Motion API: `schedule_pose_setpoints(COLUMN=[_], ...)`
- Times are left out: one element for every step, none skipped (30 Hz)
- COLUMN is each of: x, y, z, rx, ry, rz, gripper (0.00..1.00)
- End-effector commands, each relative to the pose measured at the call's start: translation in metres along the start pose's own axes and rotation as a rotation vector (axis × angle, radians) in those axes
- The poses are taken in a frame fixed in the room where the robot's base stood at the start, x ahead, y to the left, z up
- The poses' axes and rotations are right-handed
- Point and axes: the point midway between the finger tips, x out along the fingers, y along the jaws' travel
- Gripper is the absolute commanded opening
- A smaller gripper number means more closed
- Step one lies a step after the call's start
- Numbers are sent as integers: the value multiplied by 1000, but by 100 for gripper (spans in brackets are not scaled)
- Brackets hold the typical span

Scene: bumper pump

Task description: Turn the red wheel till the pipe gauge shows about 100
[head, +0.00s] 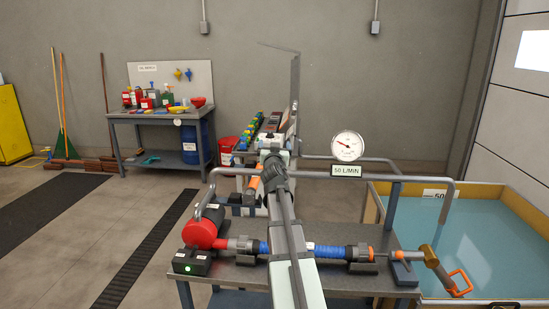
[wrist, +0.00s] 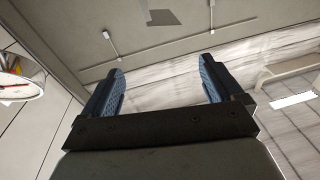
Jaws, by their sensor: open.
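The pipe gauge (head: 347,146) is a round white dial with a red needle, above a "50 L/MIN" sign (head: 346,171) on the pipework. Its figures are too small to read. Part of a white dial with red on it (wrist: 20,84) shows at the left edge of the wrist view. I cannot make out a red wheel for certain; my arm covers the middle of the bench. My gripper (wrist: 161,73) is open and empty, with its blue-padded fingers apart and only wall and ceiling behind them. It is hard to pick out in the head view.
A water tank (head: 480,245) stands right. A tool table (head: 155,115) stands back left.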

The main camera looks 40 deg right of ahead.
Motion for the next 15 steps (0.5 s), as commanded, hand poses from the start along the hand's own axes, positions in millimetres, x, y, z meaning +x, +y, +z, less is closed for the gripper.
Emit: schedule_pose_setpoints(x=[2,3,4,5,6,7,8,8,9,9,10,10,10,9,7], y=[0,1,1,2,3,4,5,5,6,6,6,5,4,3,2], z=[-12,-17,-23,-27,-30,-33,-33,-33,-31,-28,-24,-16,-9,-2,6], rx=[30,51,77,95,112,129,139,148,155,159,159,157,152,142,125], ry=[3,-1,-8,-19,-30,-50,-69,-89,-120,-147,-178,-223,-259,-296,-341], rz=[5,10,17,24,31,40,46,52,60,64,67,69,69,66,62], gripper=[93,93,93,93,93,93,93,93,93,93,93,93,93,93,93])
